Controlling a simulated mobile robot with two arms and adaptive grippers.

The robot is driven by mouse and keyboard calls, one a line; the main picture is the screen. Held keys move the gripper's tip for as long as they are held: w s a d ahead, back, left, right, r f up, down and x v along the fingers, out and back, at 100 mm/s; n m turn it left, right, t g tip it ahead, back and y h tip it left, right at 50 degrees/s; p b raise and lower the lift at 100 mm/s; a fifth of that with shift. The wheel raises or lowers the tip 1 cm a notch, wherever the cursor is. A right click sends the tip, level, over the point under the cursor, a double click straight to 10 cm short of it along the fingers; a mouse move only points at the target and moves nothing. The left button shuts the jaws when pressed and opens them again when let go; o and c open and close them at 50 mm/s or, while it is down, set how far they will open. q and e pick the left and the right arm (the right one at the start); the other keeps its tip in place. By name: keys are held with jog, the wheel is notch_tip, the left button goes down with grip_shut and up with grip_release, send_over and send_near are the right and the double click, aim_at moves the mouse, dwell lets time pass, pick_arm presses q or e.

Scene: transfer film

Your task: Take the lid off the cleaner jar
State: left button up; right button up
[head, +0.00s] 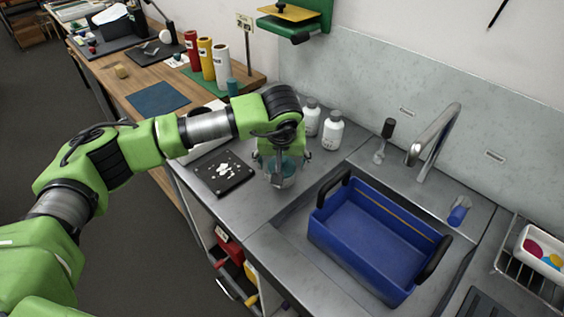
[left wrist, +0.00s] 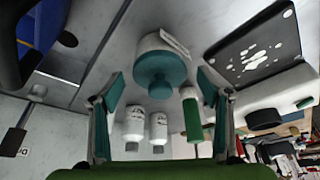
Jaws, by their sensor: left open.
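The cleaner jar (left wrist: 152,42) is a white round jar with a label and a teal knobbed lid (left wrist: 160,72) on it. In the left wrist view it is ahead of my left gripper (left wrist: 161,88), whose two fingers are spread apart on either side of the lid's outline. I cannot tell whether they touch it. In the head view my left gripper (head: 282,172) points down over the jar on the grey counter, and the wrist and fingers hide most of the jar. The lid is seated on the jar. My right gripper is not in view.
Two white bottles (head: 332,130) stand close behind the gripper. A black plate with white spots (head: 223,172) lies to its left. A blue crate with black handles (head: 365,283) sits in the sink at right, near the faucet (head: 436,140).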

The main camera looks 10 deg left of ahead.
pick_arm(q)
jog(key=c, duration=0.9)
